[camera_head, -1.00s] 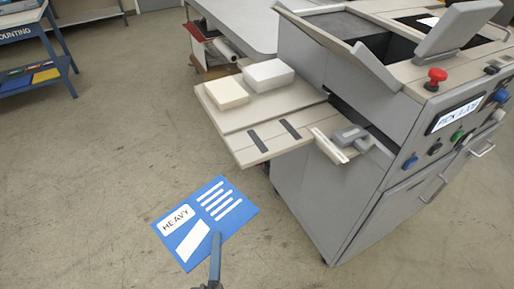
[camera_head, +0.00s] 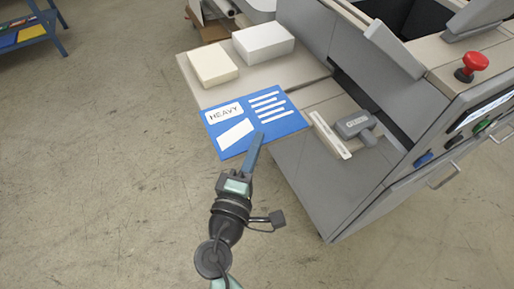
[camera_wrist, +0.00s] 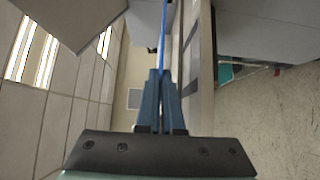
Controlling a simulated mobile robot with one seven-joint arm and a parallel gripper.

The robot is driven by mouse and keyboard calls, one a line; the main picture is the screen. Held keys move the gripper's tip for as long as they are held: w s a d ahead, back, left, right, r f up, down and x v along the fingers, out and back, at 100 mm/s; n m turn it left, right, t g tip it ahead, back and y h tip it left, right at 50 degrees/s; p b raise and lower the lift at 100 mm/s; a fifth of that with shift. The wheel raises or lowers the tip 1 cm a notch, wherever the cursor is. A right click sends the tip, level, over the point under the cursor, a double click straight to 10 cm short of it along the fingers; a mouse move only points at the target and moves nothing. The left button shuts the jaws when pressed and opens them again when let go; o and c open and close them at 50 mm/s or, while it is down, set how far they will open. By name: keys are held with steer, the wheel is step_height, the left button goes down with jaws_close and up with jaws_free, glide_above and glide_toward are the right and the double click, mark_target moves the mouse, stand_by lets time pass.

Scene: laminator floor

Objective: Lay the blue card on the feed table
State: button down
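The blue card (camera_head: 252,122), with a white HEAVY label and white lines, is held flat in my gripper (camera_head: 256,143). My gripper is shut on its near edge; in the wrist view the two fingers (camera_wrist: 160,98) close on the card (camera_wrist: 163,35), which shows edge-on as a thin blue line. In the head view the card overlaps the near part of the feed table (camera_head: 282,76). I cannot tell whether it touches the table or is above it.
A cream stack (camera_head: 213,65) and a white stack (camera_head: 263,42) sit on the feed table behind the card. A grey handled clamp (camera_head: 356,124) and a pale bar (camera_head: 330,135) are to the right. A red button (camera_head: 471,66) tops the machine (camera_head: 345,185).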

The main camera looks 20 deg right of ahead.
steer(key=shift+f+b, duration=0.4)
steer(key=shift+f, duration=2.35)
steer(key=shift+f, duration=0.2)
steer(key=c, duration=1.1)
jaws_free()
steer(key=shift+o, duration=0.2)
steer(key=shift+r, duration=0.1)
